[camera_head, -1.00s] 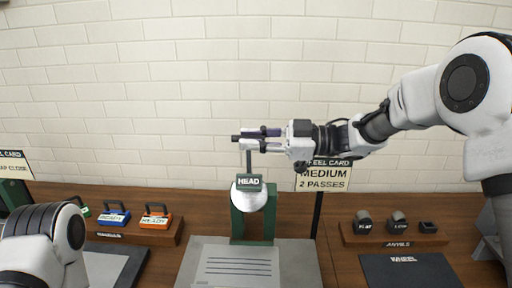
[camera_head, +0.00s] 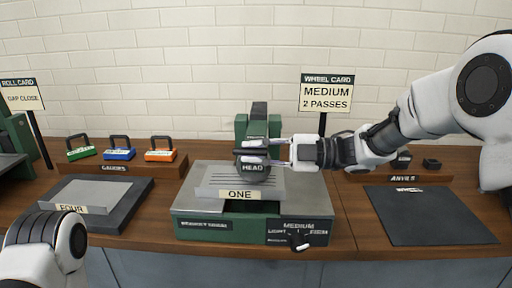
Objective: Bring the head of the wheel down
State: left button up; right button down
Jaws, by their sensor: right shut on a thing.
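The wheel machine (camera_head: 195,225) is a green base with a grey top plate, standing at the middle of the bench. Its head (camera_head: 254,170), a dark rounded part lettered HEAD, is low, just above the grey plate labelled ONE (camera_head: 225,180). My right gripper (camera_head: 265,151) reaches in from the right and is shut at the top of the head, on its handle; the fingers hide most of the handle. My left arm (camera_head: 45,245) shows at the lower left, but its gripper is out of view.
A wheel card (camera_head: 327,95) reads MEDIUM, 2 PASSES. A rack with green, blue and orange gauges (camera_head: 160,150) stands left, behind a plate labelled FOUR (camera_head: 75,195). A dark wheel mat (camera_head: 415,215) lies right, before the anvils rack (camera_head: 430,176).

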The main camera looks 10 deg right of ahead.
pick_arm(q)
jog(key=shift+f, duration=0.55)
pick_arm(e)
jog(key=shift+s+f, duration=0.15)
jog(key=shift+f, duration=0.45)
jog(key=shift+a+f, duration=0.1)
jog(key=shift+f, duration=0.05)
jog(key=c, duration=1.2)
grip_release()
jog(key=shift+o, duration=0.2)
jog(key=shift+d, duration=0.25)
jog(key=s+d, duration=0.2)
jog(key=d, duration=0.9)
jog(key=shift+d, duration=0.15)
jog(key=shift+f, duration=0.1)
